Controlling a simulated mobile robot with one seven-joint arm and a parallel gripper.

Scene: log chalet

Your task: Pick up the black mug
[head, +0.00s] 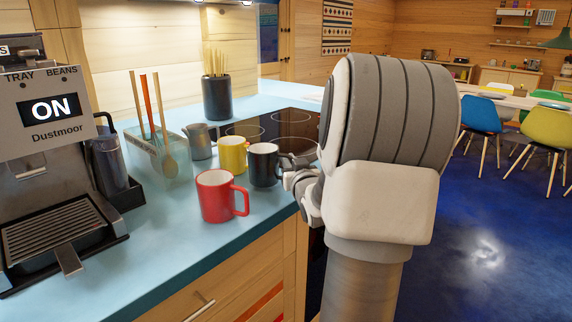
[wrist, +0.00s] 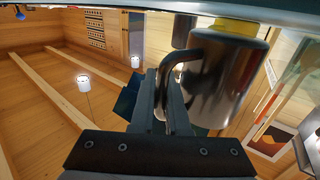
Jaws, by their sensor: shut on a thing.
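The black mug (head: 263,166) stands upright on the blue counter (head: 160,235), behind and to the right of the red mug (head: 215,197) and beside the yellow mug (head: 232,155). My gripper (head: 290,176) reaches in from the right, at the mug's handle side. In the wrist view the mug's shiny dark body (wrist: 225,80) fills the right of centre. My gripper's fingers (wrist: 163,95) are shut on its handle (wrist: 168,75). My arm hides part of the gripper in the head view.
A dark hob (head: 285,128) lies behind the mug. The counter's front edge is close below the red mug.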

